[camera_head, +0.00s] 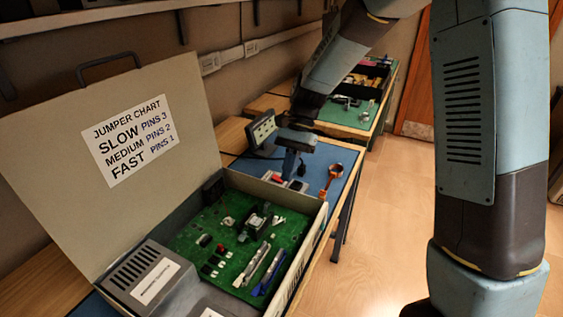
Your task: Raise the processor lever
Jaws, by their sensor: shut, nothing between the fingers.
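An open beige case (315,215) holds a green circuit board (197,262). A dark and pale block (255,223), which looks like the processor socket, sits near the board's middle. A small pale piece (277,221) is just right of it; I cannot tell whether this is the lever. The lever's position is too small to make out. My gripper (291,176) hangs from the arm beyond the case's far right wall, apart from the socket, and appears empty and shut. Its fingertips are small and hard to see.
The case's raised lid (60,195) with a jumper chart (128,138) stands at left. A grey power supply (155,280) fills the near corner. A blue mat (335,155) bears a small panel (262,131) and an orange-brown tool (333,176). Open floor lies right.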

